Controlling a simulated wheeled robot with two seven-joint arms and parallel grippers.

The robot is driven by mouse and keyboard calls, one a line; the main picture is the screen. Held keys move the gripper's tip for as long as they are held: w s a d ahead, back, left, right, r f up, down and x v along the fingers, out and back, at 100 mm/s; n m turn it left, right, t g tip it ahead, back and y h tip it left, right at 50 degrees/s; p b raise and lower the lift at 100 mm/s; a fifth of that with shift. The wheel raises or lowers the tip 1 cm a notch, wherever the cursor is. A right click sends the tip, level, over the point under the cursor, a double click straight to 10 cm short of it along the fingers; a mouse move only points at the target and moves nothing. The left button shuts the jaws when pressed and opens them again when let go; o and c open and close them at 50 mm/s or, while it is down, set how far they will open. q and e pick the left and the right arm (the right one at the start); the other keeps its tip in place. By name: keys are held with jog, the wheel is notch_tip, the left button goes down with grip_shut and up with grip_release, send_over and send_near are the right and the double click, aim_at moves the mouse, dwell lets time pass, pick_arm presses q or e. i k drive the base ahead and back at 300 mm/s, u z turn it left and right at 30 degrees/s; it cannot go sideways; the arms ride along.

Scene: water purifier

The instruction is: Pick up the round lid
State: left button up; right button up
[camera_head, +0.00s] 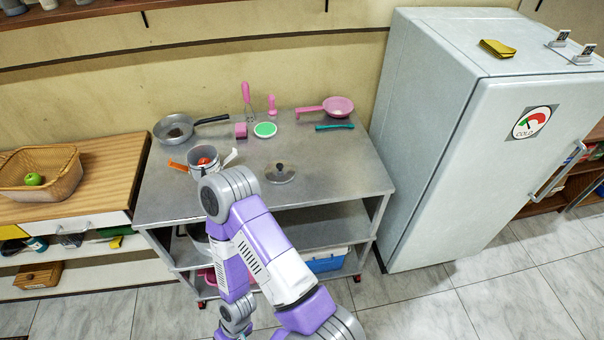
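A round lid (280,175) lies flat on the metal table, right of the pot and near the front middle. It looks like glass or metal with a dark knob on top. One of my purple and white arms rises from the bottom of the view and bends just in front of the pot, left of the lid. Its forearm runs back down towards the bottom edge. Neither of my grippers shows, so I cannot tell whether they are open or shut.
The metal table (330,172) has free room right of the lid. A pot (207,153) with something red inside, a frying pan (174,128), a green disc (265,129) and a pink pan (339,106) stand around it. A fridge (440,130) is at the right.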

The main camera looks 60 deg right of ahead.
aim_at(281, 171)
jog(key=z, duration=1.1)
jog(key=i, duration=0.15)
jog(key=z, duration=0.05)
